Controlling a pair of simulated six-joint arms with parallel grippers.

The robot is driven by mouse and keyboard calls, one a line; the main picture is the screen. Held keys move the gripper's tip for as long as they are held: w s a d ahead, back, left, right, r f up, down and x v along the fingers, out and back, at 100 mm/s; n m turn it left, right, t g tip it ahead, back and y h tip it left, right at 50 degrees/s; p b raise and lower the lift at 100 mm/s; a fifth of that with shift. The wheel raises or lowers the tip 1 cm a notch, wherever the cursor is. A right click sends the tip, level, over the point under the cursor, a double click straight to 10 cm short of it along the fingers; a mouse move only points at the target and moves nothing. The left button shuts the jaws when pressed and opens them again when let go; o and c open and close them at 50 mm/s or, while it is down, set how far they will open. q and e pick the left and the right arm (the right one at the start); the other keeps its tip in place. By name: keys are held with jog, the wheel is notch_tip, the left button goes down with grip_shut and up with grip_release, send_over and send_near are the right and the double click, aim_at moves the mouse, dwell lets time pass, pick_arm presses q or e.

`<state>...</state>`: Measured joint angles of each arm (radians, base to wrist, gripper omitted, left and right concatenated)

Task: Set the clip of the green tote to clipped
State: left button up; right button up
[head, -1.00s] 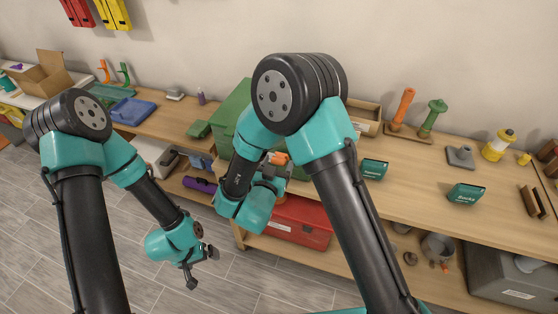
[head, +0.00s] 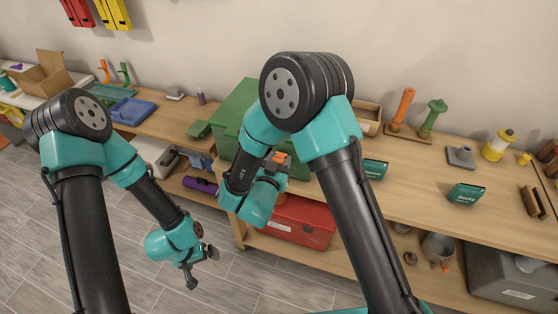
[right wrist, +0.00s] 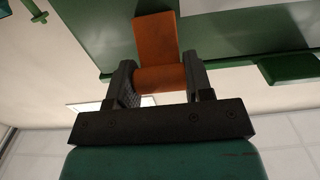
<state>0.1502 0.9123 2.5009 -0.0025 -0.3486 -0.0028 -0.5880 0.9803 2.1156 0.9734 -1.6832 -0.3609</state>
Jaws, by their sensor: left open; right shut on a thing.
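The green tote (head: 232,103) stands on the bench top in the head view, partly hidden behind my right arm. Its green body also crosses the top of the right wrist view (right wrist: 235,35). The orange clip (right wrist: 156,38) is at the tote's side. My right gripper (right wrist: 160,82) is shut on the clip's rounded end, one finger on each side, with the flat flap sticking out beyond the fingers. In the head view only a bit of orange shows at my right gripper. My left gripper (head: 202,264) is open and empty over the floor, away from the bench.
A red bin (head: 298,222) sits on the lower shelf below the tote. Teal boxes (head: 465,194) and an orange and green handle stand (head: 408,133) are on the bench to the right. A blue tray (head: 132,110) lies to the left.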

jog(key=c, duration=0.4)
jog(key=shift+o, duration=0.2)
jog(key=shift+w+d+r+g+y, duration=0.15)
jog(key=shift+w+r+g+y, duration=0.2)
jog(key=shift+g, duration=0.35)
jog(key=shift+w+d+r+g+y, duration=0.15)
jog(key=shift+r+g+y, duration=0.15)
jog(key=shift+g, duration=0.3)
jog(key=shift+w+r+g+y, duration=0.15)
jog(key=shift+g+y, duration=0.1)
jog(key=shift+g, duration=0.35)
jog(key=o, duration=1.3)
